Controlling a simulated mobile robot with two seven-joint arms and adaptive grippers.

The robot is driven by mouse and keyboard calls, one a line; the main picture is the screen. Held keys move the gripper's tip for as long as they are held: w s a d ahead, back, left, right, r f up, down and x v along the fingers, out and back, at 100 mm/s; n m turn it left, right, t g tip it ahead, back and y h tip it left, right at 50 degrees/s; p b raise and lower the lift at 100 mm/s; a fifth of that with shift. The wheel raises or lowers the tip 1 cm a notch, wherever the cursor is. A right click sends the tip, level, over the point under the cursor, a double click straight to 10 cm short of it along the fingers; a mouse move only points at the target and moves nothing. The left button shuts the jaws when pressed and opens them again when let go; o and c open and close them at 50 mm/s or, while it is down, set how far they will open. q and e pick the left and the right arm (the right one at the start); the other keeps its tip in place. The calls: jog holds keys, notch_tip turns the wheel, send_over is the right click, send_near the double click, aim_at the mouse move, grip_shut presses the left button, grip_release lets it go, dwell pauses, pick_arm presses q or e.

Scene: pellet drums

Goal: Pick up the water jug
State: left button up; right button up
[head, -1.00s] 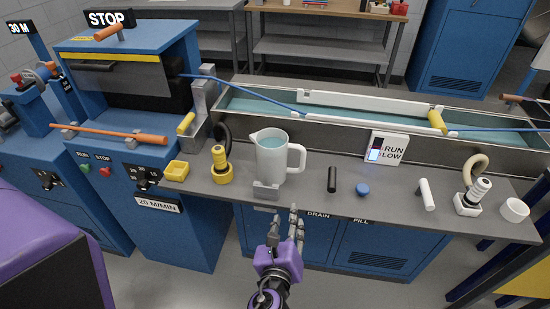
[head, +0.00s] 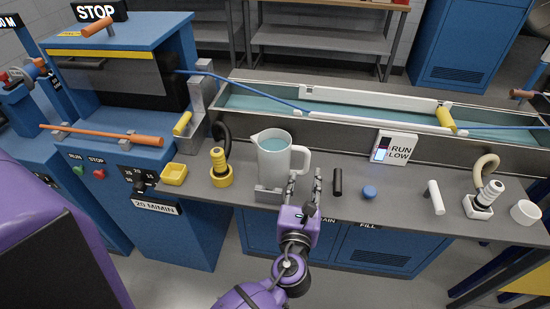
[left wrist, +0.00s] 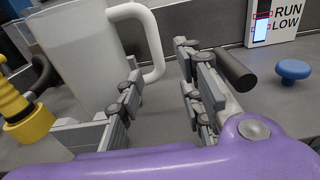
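The water jug (head: 272,164) is a pale, translucent pitcher with bluish water in it. It stands upright on the grey counter, with its handle (head: 301,160) on the right side. A small grey bracket sits at its front base. My left gripper (head: 304,180) is open and empty, just in front of the handle and to its right. In the left wrist view the jug (left wrist: 78,62) fills the upper left, and the handle (left wrist: 155,45) shows beyond and between the spread fingers (left wrist: 160,85). I see no contact with the handle. My right gripper is not in view.
A black cylinder (head: 338,182) and a blue knob (head: 369,192) are close to the right of my gripper. A yellow-based fitting (head: 220,170) stands left of the jug. The water trough (head: 270,103) runs behind. A white RUN LOW sign (head: 396,147) stands at the trough's front.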

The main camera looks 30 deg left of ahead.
aim_at(306, 170)
pick_arm(q)
jog(key=x, duration=0.5)
jog(key=shift+w+r+p, duration=0.15)
jog(key=shift+w+p, duration=0.05)
jog(key=shift+p, duration=0.2)
jog(key=shift+c, duration=0.4)
grip_shut()
jog(key=shift+r, duration=0.1)
